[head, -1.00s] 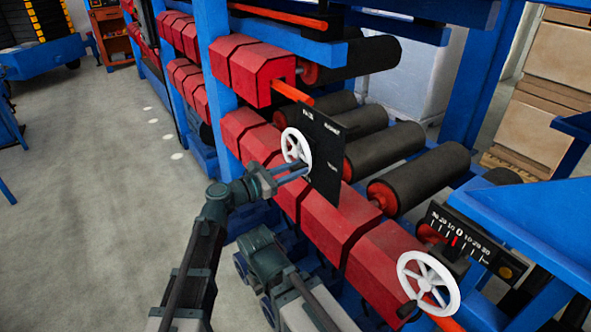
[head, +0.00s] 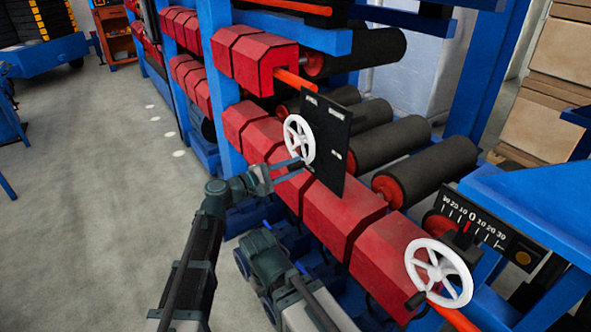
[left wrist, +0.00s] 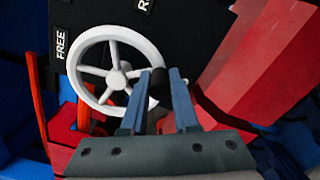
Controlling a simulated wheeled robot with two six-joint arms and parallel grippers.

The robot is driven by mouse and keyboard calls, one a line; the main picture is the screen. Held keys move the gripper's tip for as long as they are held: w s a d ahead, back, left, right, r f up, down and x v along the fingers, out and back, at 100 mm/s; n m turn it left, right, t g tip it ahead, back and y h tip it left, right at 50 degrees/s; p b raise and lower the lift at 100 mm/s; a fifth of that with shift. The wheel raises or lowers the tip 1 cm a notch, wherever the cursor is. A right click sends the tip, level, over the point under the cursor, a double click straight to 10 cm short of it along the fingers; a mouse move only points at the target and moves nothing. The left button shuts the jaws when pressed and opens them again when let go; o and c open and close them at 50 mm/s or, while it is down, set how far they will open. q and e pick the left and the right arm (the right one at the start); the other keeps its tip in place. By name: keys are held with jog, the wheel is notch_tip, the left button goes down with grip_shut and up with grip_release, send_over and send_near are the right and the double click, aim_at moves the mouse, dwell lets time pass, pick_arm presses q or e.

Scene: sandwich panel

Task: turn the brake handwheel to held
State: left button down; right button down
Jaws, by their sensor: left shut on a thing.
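The white spoked handwheel (head: 290,127) stands upright in front of a black plate (head: 335,135) with small white labels. In the left wrist view the handwheel (left wrist: 78,73) has a FREE label (left wrist: 62,43) at its upper left; another label at the top edge is cut off. My left gripper (head: 296,163) is at the wheel's lower edge. In the left wrist view its two blue fingers (left wrist: 160,80) are shut on the wheel's dark knob (left wrist: 155,90), at the right side of the rim.
A second white handwheel (head: 412,262) stands at the lower right beside a dial scale (head: 490,235). Red blocks (head: 330,215) line the blue frame, with dark rollers (head: 430,175) behind. Open grey floor (head: 95,210) lies to the left.

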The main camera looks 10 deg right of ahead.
pick_arm(q)
jog(key=w+m, duration=0.1)
jog(key=w+f+m, duration=0.1)
jog(key=m, duration=0.1)
jog(key=shift+a+f+m+b, duration=0.1)
jog(key=shift+a+m+b, duration=0.2)
jog(key=shift+a+b, duration=0.1)
jog(key=shift+w+a+f+m, duration=0.1)
jog(key=shift+w+m, duration=0.2)
jog(key=shift+m, duration=0.35)
jog(key=shift+w+a+r+m, duration=0.1)
jog(key=shift+w+m, duration=0.2)
jog(key=shift+m, duration=0.3)
jog(key=shift+w+a+f+m, duration=0.1)
jog(key=shift+w+m, duration=0.2)
jog(key=shift+m, duration=0.35)
jog(key=c, duration=0.7)
grip_release()
jog(key=shift+a, duration=0.1)
jog(key=v, duration=1.3)
jog(key=shift+s+a, duration=0.1)
jog(key=shift+a, duration=0.2)
